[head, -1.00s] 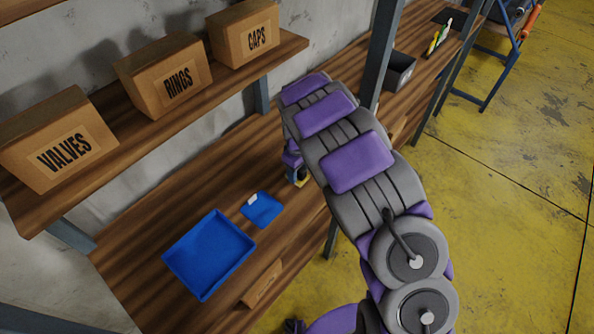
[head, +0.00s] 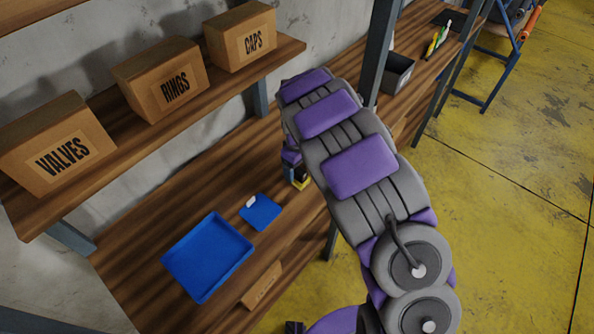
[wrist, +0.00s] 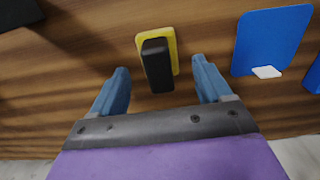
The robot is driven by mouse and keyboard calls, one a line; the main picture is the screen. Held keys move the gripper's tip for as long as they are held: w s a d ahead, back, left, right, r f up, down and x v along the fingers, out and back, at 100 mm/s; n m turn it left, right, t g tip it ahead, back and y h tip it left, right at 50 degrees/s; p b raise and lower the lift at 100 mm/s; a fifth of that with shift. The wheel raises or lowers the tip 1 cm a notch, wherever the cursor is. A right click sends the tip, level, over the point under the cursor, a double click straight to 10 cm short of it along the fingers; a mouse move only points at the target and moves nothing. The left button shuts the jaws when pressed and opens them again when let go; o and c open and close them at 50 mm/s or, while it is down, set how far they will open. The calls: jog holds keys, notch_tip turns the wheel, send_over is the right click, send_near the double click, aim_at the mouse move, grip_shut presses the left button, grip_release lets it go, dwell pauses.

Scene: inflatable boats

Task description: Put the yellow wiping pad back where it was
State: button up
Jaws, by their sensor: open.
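The yellow wiping pad (wrist: 170,40) with its black handle (wrist: 157,66) lies on the wooden bench in the wrist view. My gripper (wrist: 162,85) is open, with its blue fingers on either side of the handle's near end and apart from it. In the head view a bit of the pad's yellow (head: 301,184) shows beside my gripper, mostly hidden by my arm. A small blue board (head: 261,212) with a white tab lies to the left of the pad; it also shows at right in the wrist view (wrist: 268,40).
A blue tray (head: 208,257) lies on the wooden bench (head: 150,215). The shelf above holds boxes marked VALVES (head: 55,145), RINGS (head: 163,75) and CAPS (head: 241,37). A metal post (head: 376,50) and dark bin (head: 398,72) stand beyond my arm.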

aim_at(296, 170)
jog(key=r, duration=0.5)
jog(key=r+p, duration=0.1)
jog(key=r, duration=0.2)
jog(key=shift+a+r, duration=0.1)
jog(key=shift+a, duration=0.3)
jog(key=s+d+r+m, duration=0.6)
jog(key=s+d+r, duration=0.7)
jog(key=s, duration=0.2)
jog(key=s+d+m+g, duration=0.1)
jog(key=s+m, duration=0.1)
jog(key=s, duration=1)
jog(key=s+d+m, duration=0.2)
jog(key=s, duration=1)
jog(key=shift+s+d+r+g, duration=0.2)
jog(key=shift+s+r+g, duration=0.2)
